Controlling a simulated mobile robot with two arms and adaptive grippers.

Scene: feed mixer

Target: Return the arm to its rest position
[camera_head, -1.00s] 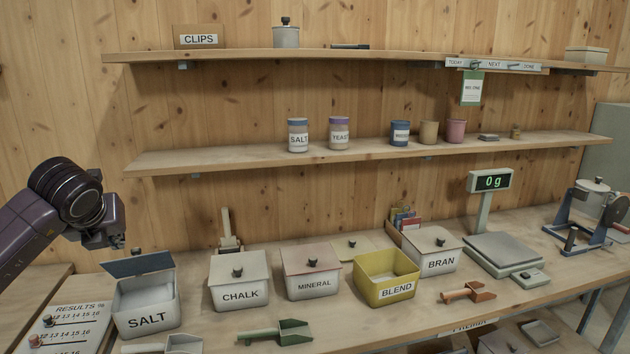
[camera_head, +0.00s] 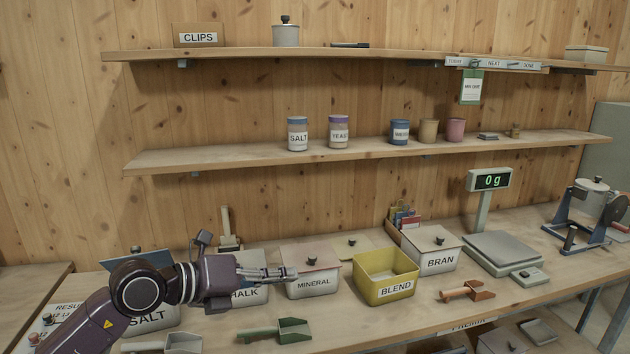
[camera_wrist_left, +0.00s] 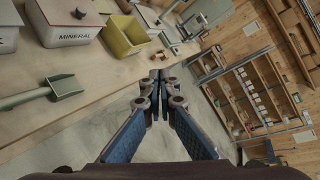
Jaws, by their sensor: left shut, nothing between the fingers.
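My left gripper (camera_head: 285,272) reaches in from the lower left in the head view, its fingers pointing right in front of the MINERAL bin (camera_head: 316,280). In the left wrist view the gripper (camera_wrist_left: 158,76) has its fingertips together with nothing between them. The forearm covers much of the SALT bin (camera_head: 150,322) and part of the CHALK bin (camera_head: 250,294). I cannot tell from the head view whether the fingers touch the MINERAL bin. My right gripper is not in view.
The yellow BLEND bin (camera_head: 386,292) and BRAN bin (camera_head: 440,262) stand right of the gripper. A green scoop (camera_head: 290,330) and a brown scoop (camera_head: 478,290) lie at the bench front. The scale (camera_head: 502,252) reads 0 g. Shelves (camera_head: 360,150) hang above.

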